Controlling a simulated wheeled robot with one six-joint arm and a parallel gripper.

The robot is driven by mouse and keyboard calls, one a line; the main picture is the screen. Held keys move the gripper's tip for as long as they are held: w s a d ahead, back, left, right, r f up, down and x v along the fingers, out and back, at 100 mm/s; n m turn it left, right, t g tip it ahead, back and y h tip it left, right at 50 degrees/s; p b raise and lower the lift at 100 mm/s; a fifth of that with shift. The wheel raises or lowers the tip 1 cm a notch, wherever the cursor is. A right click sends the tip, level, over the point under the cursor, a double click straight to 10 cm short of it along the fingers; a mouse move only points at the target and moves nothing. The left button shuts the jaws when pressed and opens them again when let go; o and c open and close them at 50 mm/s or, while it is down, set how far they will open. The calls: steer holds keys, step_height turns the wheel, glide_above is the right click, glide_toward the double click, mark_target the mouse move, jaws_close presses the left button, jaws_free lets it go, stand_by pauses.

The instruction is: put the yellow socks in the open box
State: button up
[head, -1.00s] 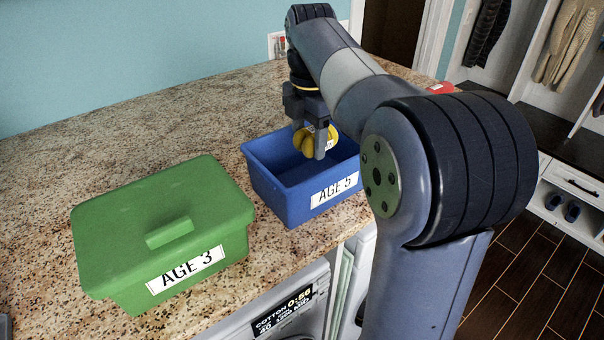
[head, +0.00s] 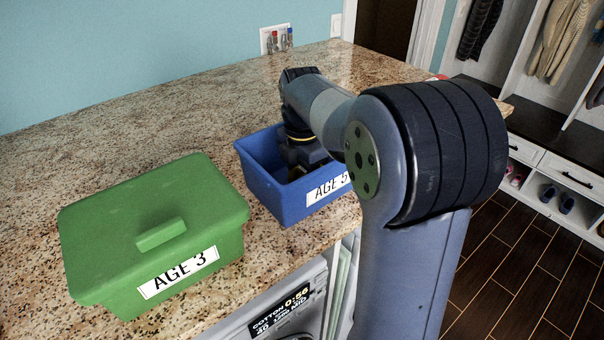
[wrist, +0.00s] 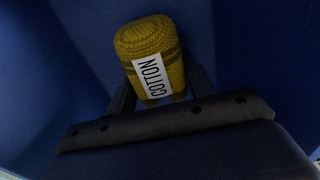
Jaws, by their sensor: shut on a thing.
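The yellow socks (wrist: 150,42) are a rolled bundle with a white COTTON label, seen in the wrist view between the fingers of my gripper (wrist: 155,92). My gripper is shut on them, down inside the open blue box (head: 262,178) labelled AGE 5. Blue walls surround the socks in the wrist view. In the head view my gripper (head: 297,172) is mostly hidden by the box wall and my arm, and the socks are barely visible. I cannot tell whether the socks touch the box floor.
A green box (head: 110,215) labelled AGE 3, with its lid on, stands left of the blue box on the granite counter (head: 130,125). A washing machine (head: 285,310) is under the counter's front edge. The counter behind the boxes is clear.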

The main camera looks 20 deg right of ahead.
mark_target(302, 169)
steer(key=shift+f, duration=0.1)
steer(key=o, duration=1.1)
steer(key=shift+c, duration=0.2)
step_height(302, 169, up, 12)
steer(key=shift+r, duration=0.2)
